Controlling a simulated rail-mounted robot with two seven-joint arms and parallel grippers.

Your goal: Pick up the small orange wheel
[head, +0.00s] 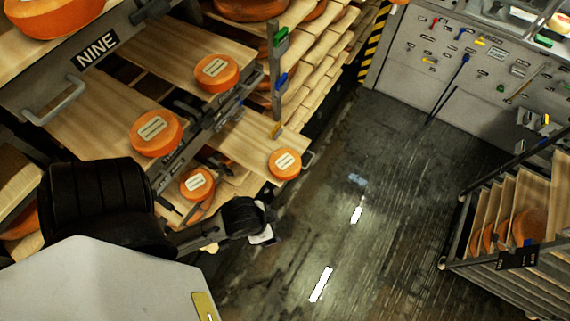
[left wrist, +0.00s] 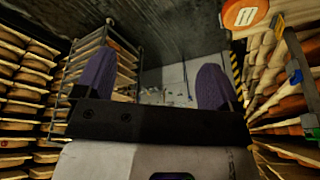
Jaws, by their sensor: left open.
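Several orange wheels with pale labels lie on wooden boards in the head view. A small one (head: 285,164) lies at the right end of a board, close to its edge. Another small one (head: 197,183) lies lower left, partly behind a grey rail. My left gripper (head: 262,235) is below and left of the wheel at the board end, apart from it; its fingers are hard to make out there. In the left wrist view my left gripper (left wrist: 154,84) shows two purple fingers wide apart with nothing between them. An orange wheel (left wrist: 245,14) is at that view's top right, outside the fingers. My right gripper is not in view.
Larger orange wheels (head: 156,132) (head: 216,72) lie on boards farther left and back. A grey upright with green and blue clips (head: 276,75) stands at the shelf. A rack (head: 510,215) is at the right. The dark floor (head: 390,200) between is clear.

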